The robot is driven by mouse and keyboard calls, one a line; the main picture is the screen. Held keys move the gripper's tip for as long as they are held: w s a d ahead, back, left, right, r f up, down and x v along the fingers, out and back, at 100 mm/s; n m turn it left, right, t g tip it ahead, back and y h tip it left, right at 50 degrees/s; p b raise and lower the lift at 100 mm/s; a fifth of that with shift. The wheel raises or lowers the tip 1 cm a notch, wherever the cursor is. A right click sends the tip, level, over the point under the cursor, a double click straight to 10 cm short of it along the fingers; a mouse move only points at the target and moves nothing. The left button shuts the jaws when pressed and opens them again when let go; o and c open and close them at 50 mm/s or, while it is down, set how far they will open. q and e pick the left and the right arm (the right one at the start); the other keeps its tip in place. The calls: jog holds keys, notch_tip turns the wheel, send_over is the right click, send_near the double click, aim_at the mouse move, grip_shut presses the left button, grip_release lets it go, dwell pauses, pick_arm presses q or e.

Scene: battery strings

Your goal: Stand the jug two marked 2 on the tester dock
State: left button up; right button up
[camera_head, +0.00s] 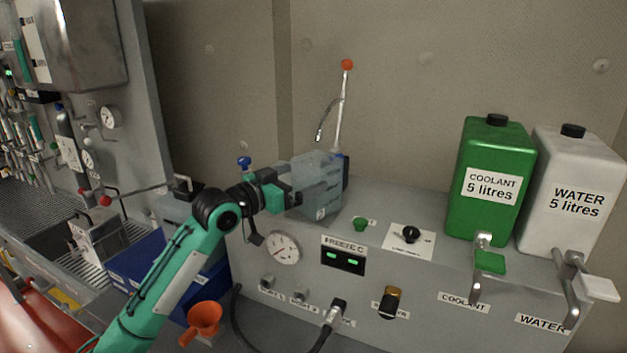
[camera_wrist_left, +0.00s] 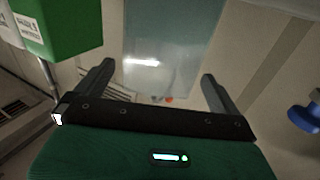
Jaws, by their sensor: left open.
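A translucent grey-blue jug (camera_head: 322,178) with a small white label, apparently marked 2, stands roughly upright at the left end of the grey tester's top (camera_head: 385,215). A dark blue part shows behind its right side; the dock surface under the jug is hidden. My left gripper (camera_head: 295,200) is at the jug's left side, open. In the left wrist view the two fingers of my left gripper (camera_wrist_left: 158,75) are spread, with the clear jug (camera_wrist_left: 172,40) between and beyond them. I cannot tell whether they touch it. My right gripper is not in view.
A lever with an orange knob (camera_head: 346,65) rises behind the jug. A green coolant can (camera_head: 490,215) and a white water can (camera_head: 562,165) stand at the right, with taps in front.

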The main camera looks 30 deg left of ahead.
pick_arm(q)
jog(key=b+v, duration=0.1)
jog(key=v, duration=0.3)
jog(key=shift+s+a+f, duration=0.1)
jog(key=shift+s+f, duration=0.05)
jog(key=shift+s+a, duration=0.1)
jog(key=shift+s, duration=0.45)
